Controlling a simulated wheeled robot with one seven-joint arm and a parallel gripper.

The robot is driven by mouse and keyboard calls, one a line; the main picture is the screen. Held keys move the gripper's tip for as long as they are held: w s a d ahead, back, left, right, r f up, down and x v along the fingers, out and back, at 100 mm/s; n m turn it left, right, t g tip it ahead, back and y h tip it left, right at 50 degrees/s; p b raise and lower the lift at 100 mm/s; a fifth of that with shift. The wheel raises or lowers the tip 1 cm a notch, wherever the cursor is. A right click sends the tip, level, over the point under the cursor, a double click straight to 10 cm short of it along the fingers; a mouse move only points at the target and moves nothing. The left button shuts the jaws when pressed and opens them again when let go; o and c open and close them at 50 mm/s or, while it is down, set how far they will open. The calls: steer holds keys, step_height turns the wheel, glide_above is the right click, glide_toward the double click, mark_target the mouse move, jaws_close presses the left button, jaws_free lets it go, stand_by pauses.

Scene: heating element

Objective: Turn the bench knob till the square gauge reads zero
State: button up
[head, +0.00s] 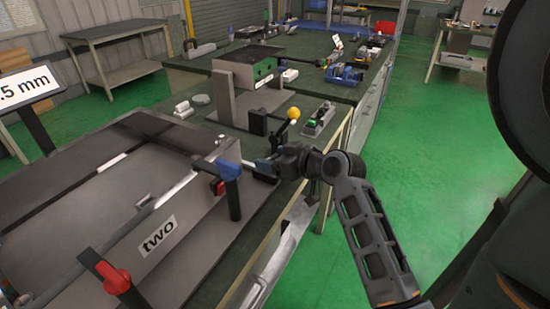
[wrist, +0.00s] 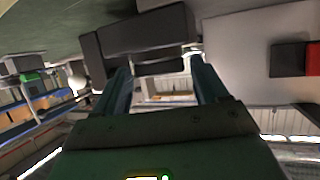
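A white display (head: 28,87) at the left edge reads ".5 mm"; its left part is cut off. A red knob (head: 113,279) sits nearer, at the front of the panel marked "two". I cannot tell which is the bench knob. My gripper (head: 263,168) is just right of the blue knob, over the bench edge. In the wrist view, its fingers (wrist: 160,75) are apart, with dark grey blocks (wrist: 140,35) beyond the tips; I cannot tell whether they touch.
A yellow ball (head: 294,113) on a dark lever is just beyond my gripper. A grey box with a green face (head: 264,72) stands farther back. Small tools and devices (head: 345,72) crowd the far bench. The green floor (head: 440,130) to the right is open.

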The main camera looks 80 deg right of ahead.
steer(key=c, duration=0.8)
steer(key=shift+d+f+n+t+y+b, duration=0.15)
steer(key=shift+n+t+y+b, duration=0.15)
steer(key=shift+n+y+b, duration=0.3)
steer(key=shift+c, duration=0.2)
steer(key=n+y, duration=0.1)
steer(key=y, duration=0.1)
steer(key=n+t+y, duration=0.1)
steer(key=n, duration=0.1)
steer(key=shift+s+d+y, duration=0.1)
steer(key=shift+d+y, duration=0.1)
steer(key=shift+y, duration=0.2)
steer(key=shift+n, duration=0.3)
steer(key=o, duration=1.1)
steer(key=shift+c, duration=0.2)
steer(key=shift+s, duration=0.1)
steer(key=b+v, duration=0.1)
steer(key=v, duration=0.6)
steer(key=shift+s+r, duration=0.25)
steer(key=shift+s, duration=0.05)
